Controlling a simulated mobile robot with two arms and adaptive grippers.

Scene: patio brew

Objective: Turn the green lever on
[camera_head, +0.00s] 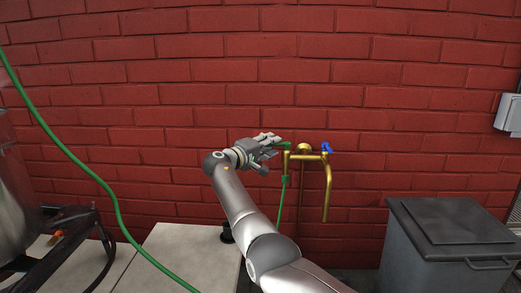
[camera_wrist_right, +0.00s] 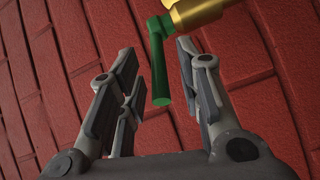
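The green lever (camera_head: 284,144) sits at the left end of a brass double tap (camera_head: 304,153) on the brick wall. In the right wrist view the green lever (camera_wrist_right: 158,62) hangs from the brass valve body (camera_wrist_right: 196,10), its free end between my fingers. My right gripper (camera_head: 272,145) is at the lever's left side in the head view. In the wrist view the right gripper (camera_wrist_right: 160,75) is open, with gaps on both sides of the lever. My left gripper is in neither view.
A blue lever (camera_head: 326,147) is on the tap's right side, above a curved brass spout (camera_head: 328,195). A green hose (camera_head: 113,205) crosses the left. A grey bin (camera_head: 447,245) stands at lower right. A pale worktop (camera_head: 185,255) lies below the wall.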

